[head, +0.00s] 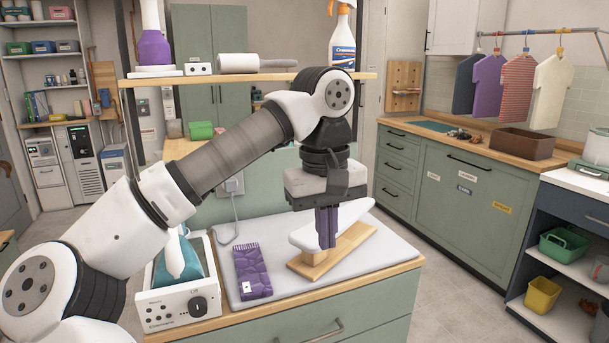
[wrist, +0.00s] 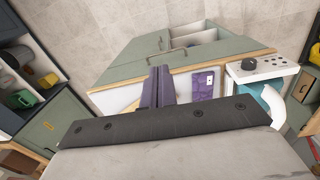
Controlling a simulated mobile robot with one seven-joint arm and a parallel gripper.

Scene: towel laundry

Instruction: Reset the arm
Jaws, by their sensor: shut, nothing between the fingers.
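My gripper (head: 327,228) hangs pointing down over the counter, its purple fingers together and empty. In the head view the fingers overlap the small white ironing board on a wooden base (head: 345,250), and I cannot tell if they touch it. The wrist view shows the closed fingers (wrist: 158,88) at the middle. My arm reaches across from the lower left. A purple patterned folded towel (head: 252,272) lies flat on the grey mat (head: 292,287), left of the gripper and apart from it. It also shows in the wrist view (wrist: 203,85).
A wooden shelf (head: 280,77) above the counter holds a spray bottle (head: 343,40) and a lint roller (head: 250,63). Shirts (head: 517,80) hang at right above a brown box (head: 494,142).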

